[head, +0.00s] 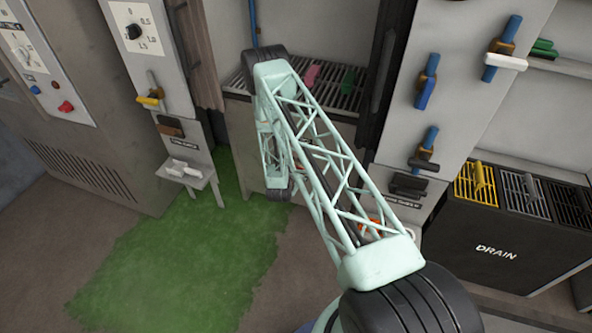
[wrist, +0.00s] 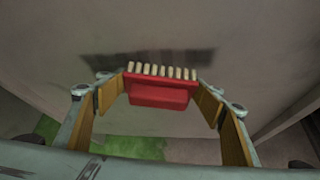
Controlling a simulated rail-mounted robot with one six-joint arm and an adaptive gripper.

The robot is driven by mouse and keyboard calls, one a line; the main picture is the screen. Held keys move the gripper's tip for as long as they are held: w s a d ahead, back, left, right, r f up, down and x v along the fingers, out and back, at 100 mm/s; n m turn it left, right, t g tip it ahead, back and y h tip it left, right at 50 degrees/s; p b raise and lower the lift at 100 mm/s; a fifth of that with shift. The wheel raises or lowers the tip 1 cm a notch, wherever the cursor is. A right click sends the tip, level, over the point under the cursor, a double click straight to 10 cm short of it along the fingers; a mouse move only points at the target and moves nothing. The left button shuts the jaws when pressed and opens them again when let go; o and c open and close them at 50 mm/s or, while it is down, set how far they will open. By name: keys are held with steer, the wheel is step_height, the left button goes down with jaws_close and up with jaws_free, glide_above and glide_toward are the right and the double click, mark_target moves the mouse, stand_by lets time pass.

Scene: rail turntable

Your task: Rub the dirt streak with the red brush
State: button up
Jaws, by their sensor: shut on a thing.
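The red brush (wrist: 160,90) is in the wrist view, with a row of pale bristles along its far edge. My gripper (wrist: 160,98) is shut on it, with one tan-padded finger at each side. The dirt streak (wrist: 100,66) is a dark smear on a grey panel, straight ahead of the bristles and running out to both sides of them. The brush covers part of the streak. I cannot tell whether the bristles touch the panel. In the head view my arm hides the brush and the streak.
A slatted rack (head: 330,92) at the back holds a pink item (head: 311,75) and a green item (head: 348,80). A green patch (head: 185,255) covers the floor at left. A small white stand (head: 187,171) is at left. A dark drain bin (head: 500,225) stands at right.

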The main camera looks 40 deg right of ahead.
steer(key=shift+w+a+b, duration=0.15)
steer(key=shift+w+a, duration=0.15)
steer(key=shift+w, duration=0.2)
steer(key=shift+w+a+b, duration=0.15)
steer(key=shift+w+a, duration=0.1)
steer(key=shift+w, duration=0.2)
steer(key=shift+w+r, duration=0.1)
steer(key=shift+w, duration=0.05)
steer(key=shift+w+a+b, duration=0.55)
steer(key=shift+w+a, duration=0.5)
steer(key=shift+w, duration=0.15)
steer(key=shift+a, duration=0.1)
steer(key=shift+w+a+b, duration=0.35)
steer(key=shift+w+a, duration=0.1)
steer(key=shift+w, duration=0.3)
steer(key=shift+w+a+b, duration=0.3)
steer(key=shift+w+a, duration=0.1)
steer(key=shift+w, duration=0.35)
steer(key=shift+w, duration=0.15)
steer(key=shift+w+a, duration=1.05)
steer(key=shift+w, duration=0.1)
